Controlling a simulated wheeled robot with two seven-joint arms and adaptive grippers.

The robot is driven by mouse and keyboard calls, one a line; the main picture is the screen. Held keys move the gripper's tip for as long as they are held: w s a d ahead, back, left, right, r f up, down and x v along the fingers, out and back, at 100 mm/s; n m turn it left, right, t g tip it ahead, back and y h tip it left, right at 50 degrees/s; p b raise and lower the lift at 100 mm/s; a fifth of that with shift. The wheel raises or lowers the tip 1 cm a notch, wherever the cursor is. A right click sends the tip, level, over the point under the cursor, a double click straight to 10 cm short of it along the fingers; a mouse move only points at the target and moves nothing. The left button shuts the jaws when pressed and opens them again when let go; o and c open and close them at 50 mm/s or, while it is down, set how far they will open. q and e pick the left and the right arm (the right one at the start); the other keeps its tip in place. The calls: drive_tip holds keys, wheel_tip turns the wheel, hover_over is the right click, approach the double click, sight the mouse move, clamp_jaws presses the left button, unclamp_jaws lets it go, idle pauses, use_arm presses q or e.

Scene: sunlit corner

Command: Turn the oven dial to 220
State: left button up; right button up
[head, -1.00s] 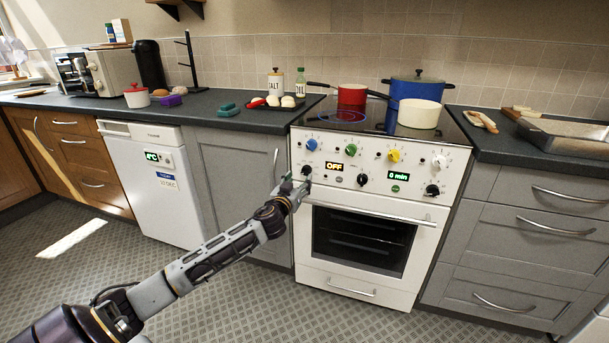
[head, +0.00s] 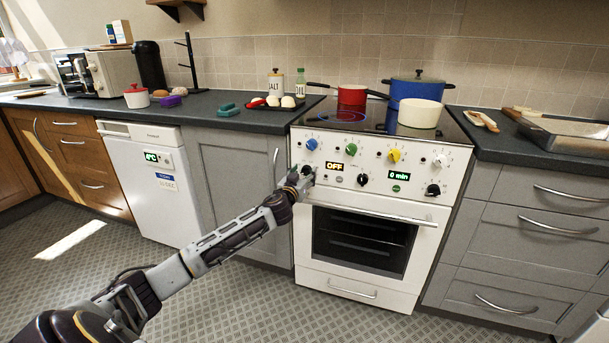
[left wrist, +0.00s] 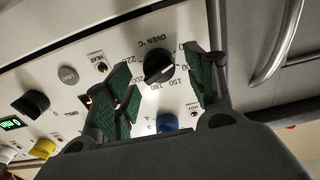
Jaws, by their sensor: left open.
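The oven dial (left wrist: 158,67) is a black knob under the printed words "OVEN °C" in the left wrist view, with temperature numbers around it. In the head view the dial (head: 308,170) is at the left of the white control panel, partly covered by my gripper. My left gripper (left wrist: 156,80) is open, its green-padded fingers on either side of the dial with gaps visible. In the head view the left gripper (head: 302,180) is right at the dial. The dial's pointer is not clear. My right gripper is out of view.
The white oven (head: 365,240) has other knobs close by, including a blue one (head: 311,144) above the dial. A door handle (head: 375,214) crosses below. A red pan (head: 352,95), a white pot (head: 420,113) and a blue pot stand on the hob.

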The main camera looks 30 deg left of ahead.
use_arm(q)
drive_tip(key=shift+w+a, duration=0.15)
drive_tip(key=shift+w, duration=0.45)
drive_tip(key=c, duration=1)
